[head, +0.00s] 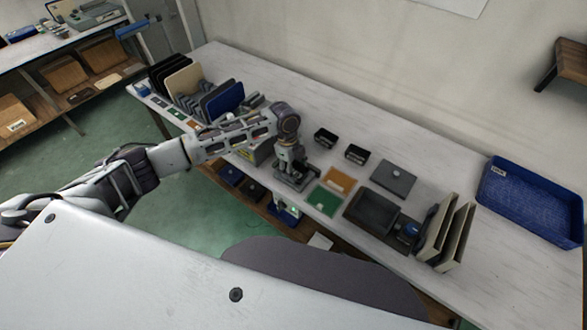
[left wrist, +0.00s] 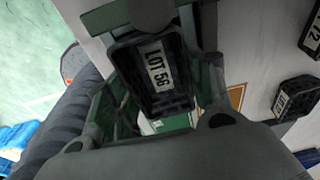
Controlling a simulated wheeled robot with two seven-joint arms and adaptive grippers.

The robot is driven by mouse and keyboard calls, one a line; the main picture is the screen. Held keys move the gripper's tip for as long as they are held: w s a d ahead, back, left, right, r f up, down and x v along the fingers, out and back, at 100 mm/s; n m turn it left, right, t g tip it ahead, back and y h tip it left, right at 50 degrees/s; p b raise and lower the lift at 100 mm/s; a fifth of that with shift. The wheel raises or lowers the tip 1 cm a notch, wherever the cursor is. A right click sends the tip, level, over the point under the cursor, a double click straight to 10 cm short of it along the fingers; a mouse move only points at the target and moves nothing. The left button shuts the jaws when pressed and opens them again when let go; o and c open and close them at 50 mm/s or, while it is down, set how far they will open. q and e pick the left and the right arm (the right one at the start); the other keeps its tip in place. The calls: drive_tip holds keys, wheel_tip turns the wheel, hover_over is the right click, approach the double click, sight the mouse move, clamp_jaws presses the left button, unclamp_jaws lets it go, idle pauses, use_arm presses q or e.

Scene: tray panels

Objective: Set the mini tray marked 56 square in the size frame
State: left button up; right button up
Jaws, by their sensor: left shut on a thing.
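My left gripper (head: 291,178) is over the front part of the table. In the left wrist view its fingers are shut on a small black mini tray (left wrist: 142,62) with a white label reading LOT 56. In the head view the tray is hard to tell from the dark gripper. A green square (head: 325,200) and an orange-brown square (head: 340,180) lie on the table just right of the gripper. The orange-brown one also shows in the left wrist view (left wrist: 237,96). I cannot tell for sure which is the size frame. My right gripper is not in view.
Two other black mini trays (head: 325,138) (head: 356,154) stand behind the squares. A grey flat plate (head: 393,178), a dark tray (head: 372,213), upright panels (head: 446,232) and a blue tray (head: 530,200) are to the right. A rack of panels (head: 205,95) is left.

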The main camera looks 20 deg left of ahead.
use_arm(q)
drive_tip(key=shift+s+f, duration=0.35)
drive_tip(key=shift+f, duration=0.35)
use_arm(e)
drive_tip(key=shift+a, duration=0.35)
use_arm(q)
drive_tip(key=shift+d+p, duration=0.1)
drive_tip(key=shift+p, duration=0.25)
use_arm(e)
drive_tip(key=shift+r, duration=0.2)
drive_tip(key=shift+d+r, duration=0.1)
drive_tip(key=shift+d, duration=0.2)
use_arm(q)
drive_tip(key=shift+p, duration=0.45)
drive_tip(key=shift+c, duration=0.4)
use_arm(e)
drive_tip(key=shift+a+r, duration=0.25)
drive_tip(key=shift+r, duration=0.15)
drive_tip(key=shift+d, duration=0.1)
use_arm(q)
drive_tip(key=o, duration=0.9)
drive_tip(key=shift+c, duration=0.2)
drive_tip(key=o, duration=0.4)
drive_tip(key=shift+w+f, duration=0.2)
drive_tip(key=shift+w, duration=0.05)
drive_tip(key=shift+w+r, duration=0.1)
drive_tip(key=shift+w, duration=0.05)
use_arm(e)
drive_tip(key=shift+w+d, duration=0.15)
